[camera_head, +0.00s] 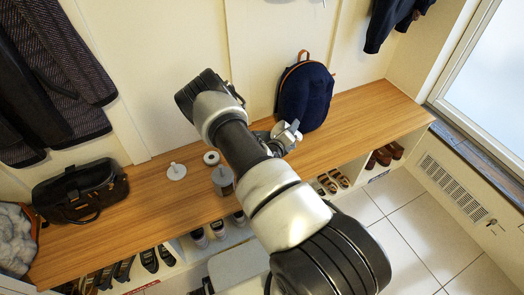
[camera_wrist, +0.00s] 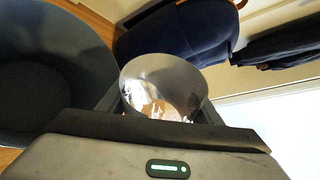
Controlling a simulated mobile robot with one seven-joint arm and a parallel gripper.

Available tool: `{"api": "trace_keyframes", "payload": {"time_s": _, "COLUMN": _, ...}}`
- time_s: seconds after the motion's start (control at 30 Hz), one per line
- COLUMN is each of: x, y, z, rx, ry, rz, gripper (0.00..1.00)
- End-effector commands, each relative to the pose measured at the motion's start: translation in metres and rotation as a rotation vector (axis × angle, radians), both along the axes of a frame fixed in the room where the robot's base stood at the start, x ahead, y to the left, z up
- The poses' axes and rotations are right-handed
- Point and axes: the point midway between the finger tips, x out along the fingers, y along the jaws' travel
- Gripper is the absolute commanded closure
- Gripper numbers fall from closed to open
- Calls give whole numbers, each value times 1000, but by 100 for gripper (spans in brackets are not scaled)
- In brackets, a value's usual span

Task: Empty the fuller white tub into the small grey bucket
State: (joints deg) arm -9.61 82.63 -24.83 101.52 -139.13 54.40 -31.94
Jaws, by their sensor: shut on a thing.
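My gripper (camera_head: 287,137) is shut on a white tub (camera_wrist: 163,72) above the bench, in front of the backpack. In the wrist view the tub sits between the fingers with its round mouth towards the camera. Its inside looks shiny with brown and white patches; I cannot tell whether these are contents. In the head view the tub (camera_head: 279,129) is partly hidden by my gripper. The small grey bucket (camera_head: 223,182) stands on the bench to the left of my arm. Another white tub (camera_head: 211,157) stands just behind it.
A white disc with a knob (camera_head: 177,172) lies left of the bucket on the wooden bench (camera_head: 355,110). A black handbag (camera_head: 80,193) stands at the left, a navy backpack (camera_head: 305,95) against the wall. A large dark rounded form (camera_wrist: 50,75) fills the wrist view's left. Shoes sit below.

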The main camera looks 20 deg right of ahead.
Motion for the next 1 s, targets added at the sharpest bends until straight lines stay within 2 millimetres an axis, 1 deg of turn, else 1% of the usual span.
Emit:
{"api": "trace_keyframes", "payload": {"time_s": 0.13, "x": 1, "y": 1, "z": -3, "rx": -65, "ry": 38, "rz": 3, "gripper": 71}}
{"api": "trace_keyframes", "payload": {"time_s": 0.27, "x": 1, "y": 0, "z": 3, "rx": -105, "ry": 62, "rz": 2, "gripper": 71}}
{"api": "trace_keyframes", "payload": {"time_s": 0.73, "x": 1, "y": 1, "z": 9, "rx": -193, "ry": 120, "rz": 0, "gripper": 71}}
{"api": "trace_keyframes", "payload": {"time_s": 1.0, "x": 2, "y": 2, "z": 5, "rx": -249, "ry": 156, "rz": 2, "gripper": 71}}
